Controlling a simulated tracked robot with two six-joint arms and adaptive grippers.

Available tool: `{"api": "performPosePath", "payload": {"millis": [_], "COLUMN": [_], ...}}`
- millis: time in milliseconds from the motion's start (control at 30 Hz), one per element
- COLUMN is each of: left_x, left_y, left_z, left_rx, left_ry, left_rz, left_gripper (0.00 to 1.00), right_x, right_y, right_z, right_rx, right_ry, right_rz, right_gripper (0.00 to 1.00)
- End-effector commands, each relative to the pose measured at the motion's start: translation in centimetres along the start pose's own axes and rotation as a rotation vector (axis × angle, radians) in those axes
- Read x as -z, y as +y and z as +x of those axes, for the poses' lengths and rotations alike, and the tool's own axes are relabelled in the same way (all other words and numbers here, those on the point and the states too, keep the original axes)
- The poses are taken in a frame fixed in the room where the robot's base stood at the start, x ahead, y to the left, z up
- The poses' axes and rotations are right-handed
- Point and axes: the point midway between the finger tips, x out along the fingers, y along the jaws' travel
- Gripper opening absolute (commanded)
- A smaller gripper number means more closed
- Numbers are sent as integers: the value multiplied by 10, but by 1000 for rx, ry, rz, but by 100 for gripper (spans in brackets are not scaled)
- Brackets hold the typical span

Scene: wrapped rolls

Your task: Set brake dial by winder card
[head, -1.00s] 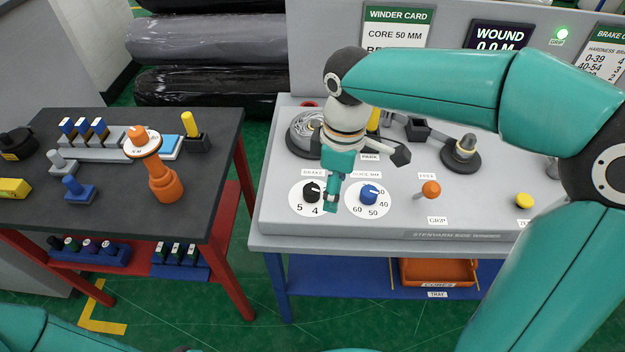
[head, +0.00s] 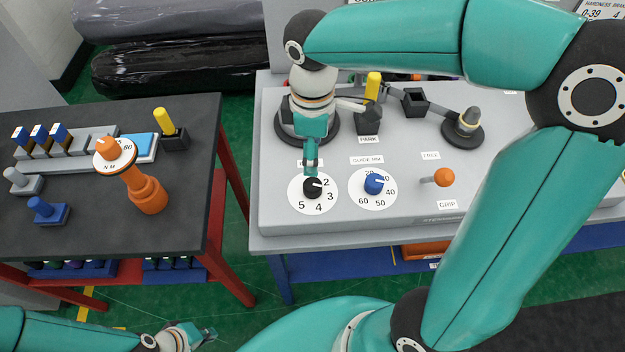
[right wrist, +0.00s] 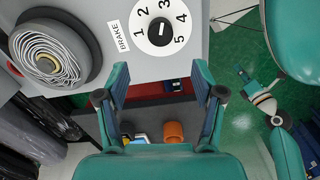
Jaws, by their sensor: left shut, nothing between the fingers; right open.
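The black brake dial (head: 312,187) sits on a white numbered disc on the winder panel. Its white mark points right, toward the 2 and 3; it also shows in the right wrist view (right wrist: 159,31). My right gripper (head: 311,168) hangs just behind the dial in the head view. In the right wrist view its fingers (right wrist: 160,93) are spread and empty, with the dial beyond their tips, not between them. My left gripper (head: 208,333) is shut and empty, low at the left, away from the panel.
A yellow-handled tool (head: 373,88) stands behind. A dark table (head: 90,215) with an orange torque tool (head: 147,195) is at the left, across a gap.

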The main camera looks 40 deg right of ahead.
Motion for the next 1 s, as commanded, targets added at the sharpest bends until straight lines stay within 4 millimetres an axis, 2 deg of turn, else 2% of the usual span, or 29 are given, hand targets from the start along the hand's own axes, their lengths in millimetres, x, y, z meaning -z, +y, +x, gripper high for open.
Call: {"api": "performPosePath", "payload": {"millis": [33,300,500,700,1000], "left_x": [0,0,0,0,0], "left_y": [0,0,0,0,0], "left_z": [0,-1,-1,-1,-1], "left_rx": [0,0,0,0,0], "left_ry": [0,1,1,1,1], "left_rz": [0,0,0,0,0], "left_gripper": [0,0,0,0,0], "right_x": [-2,-2,-2,-2,-2], "right_y": [-1,-1,-1,0,0], "right_z": [12,71,103,117,119], "right_rx": [5,6,4,2,1], "right_ry": [-4,-5,-2,0,1], "right_rz": [1,2,3,3,3], "right_gripper": [68,68,68,68,68]}}
